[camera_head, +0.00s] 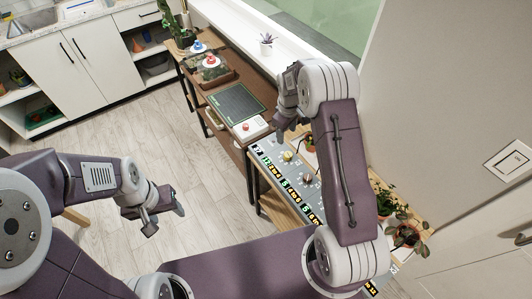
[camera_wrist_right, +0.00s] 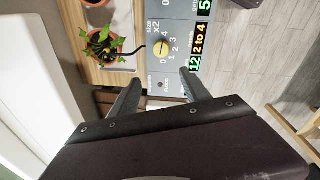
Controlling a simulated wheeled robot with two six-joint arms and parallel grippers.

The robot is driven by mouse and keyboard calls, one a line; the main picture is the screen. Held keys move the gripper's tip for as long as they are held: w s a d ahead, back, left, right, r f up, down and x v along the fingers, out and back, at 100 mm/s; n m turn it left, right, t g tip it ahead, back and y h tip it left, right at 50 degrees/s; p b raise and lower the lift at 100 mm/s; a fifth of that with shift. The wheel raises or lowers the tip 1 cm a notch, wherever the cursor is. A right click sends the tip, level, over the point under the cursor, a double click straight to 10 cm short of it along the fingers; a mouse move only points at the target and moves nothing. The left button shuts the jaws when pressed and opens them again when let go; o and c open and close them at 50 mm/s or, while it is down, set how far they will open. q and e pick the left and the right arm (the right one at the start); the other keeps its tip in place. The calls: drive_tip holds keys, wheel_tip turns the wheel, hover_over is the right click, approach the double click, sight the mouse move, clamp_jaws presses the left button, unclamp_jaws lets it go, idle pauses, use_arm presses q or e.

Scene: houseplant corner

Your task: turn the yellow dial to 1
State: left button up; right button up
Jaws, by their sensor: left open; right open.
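The yellow dial (camera_head: 288,155) is a small round knob on a grey control panel (camera_wrist_right: 180,15) with printed numbers around it. It also shows in the right wrist view (camera_wrist_right: 161,48), beyond my fingertips; I cannot tell which number it points at. My right gripper (camera_wrist_right: 160,82) is open and empty, its two fingers apart and pointing towards the dial without touching it. In the head view my right gripper (camera_head: 285,136) hangs near the panel's far end, partly hidden by its own wrist. My left gripper (camera_head: 164,216) is open and empty above the floor, away from the panel.
A potted plant (camera_wrist_right: 103,46) stands close beside the dial. Another knob (camera_head: 308,178) is further along the panel. A white box with a red button (camera_head: 250,128) and a dark green board (camera_head: 236,103) lie on the neighbouring table. The floor at left is clear.

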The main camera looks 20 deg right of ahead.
sight(288, 155)
drive_tip(key=shift+g, duration=0.3)
drive_tip(key=f, duration=0.4)
drive_tip(key=d+f, duration=0.1)
drive_tip(key=f, duration=0.3)
drive_tip(key=s+f+p, duration=0.1)
drive_tip(key=f, duration=0.3)
drive_tip(key=shift+s+d, duration=0.1)
drive_tip(key=shift+d, duration=0.05)
clamp_jaws()
